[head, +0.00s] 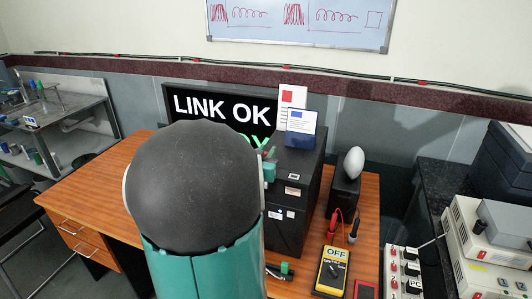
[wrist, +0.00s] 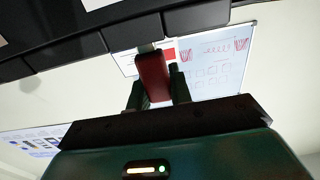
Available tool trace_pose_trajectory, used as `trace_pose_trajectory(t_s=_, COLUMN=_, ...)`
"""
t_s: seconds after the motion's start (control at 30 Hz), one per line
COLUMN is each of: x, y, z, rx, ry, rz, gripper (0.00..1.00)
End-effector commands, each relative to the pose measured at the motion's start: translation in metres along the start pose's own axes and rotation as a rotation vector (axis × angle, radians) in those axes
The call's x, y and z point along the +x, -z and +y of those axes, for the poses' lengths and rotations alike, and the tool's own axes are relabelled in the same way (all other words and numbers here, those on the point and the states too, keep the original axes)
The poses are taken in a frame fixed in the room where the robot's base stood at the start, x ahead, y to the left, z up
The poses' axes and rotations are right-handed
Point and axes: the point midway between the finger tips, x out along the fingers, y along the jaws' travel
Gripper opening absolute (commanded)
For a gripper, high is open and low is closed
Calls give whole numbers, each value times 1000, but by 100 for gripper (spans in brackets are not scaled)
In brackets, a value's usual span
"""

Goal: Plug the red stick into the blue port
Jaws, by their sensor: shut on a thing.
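The red stick (wrist: 152,76) is between the two fingers of my gripper (wrist: 157,92) in the wrist view. Its pale tip points at the edge of a dark box, at or very near it; I cannot tell if it is inserted. In the head view my gripper (head: 269,168) is a small teal part beside the left side of the black box (head: 291,226), mostly hidden behind my arm. The blue port itself is not visible. A card with a blue mark (head: 301,127) and one with a red mark (head: 291,101) stand on top of the box.
A black "LINK OK" sign (head: 221,107) stands behind the wooden desk (head: 92,175). To the right are a dark speaker-like box (head: 344,190) with a white egg shape and a yellow multimeter (head: 331,270). A small green piece (head: 285,267) lies at the front.

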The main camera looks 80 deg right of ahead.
Motion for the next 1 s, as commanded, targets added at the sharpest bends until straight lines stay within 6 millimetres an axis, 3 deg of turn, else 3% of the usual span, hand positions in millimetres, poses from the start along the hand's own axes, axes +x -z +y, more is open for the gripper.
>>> trace_pose_trajectory(t_s=1.0, x=0, y=-8, z=0, rx=-1, ry=-1, rz=-1, gripper=0)
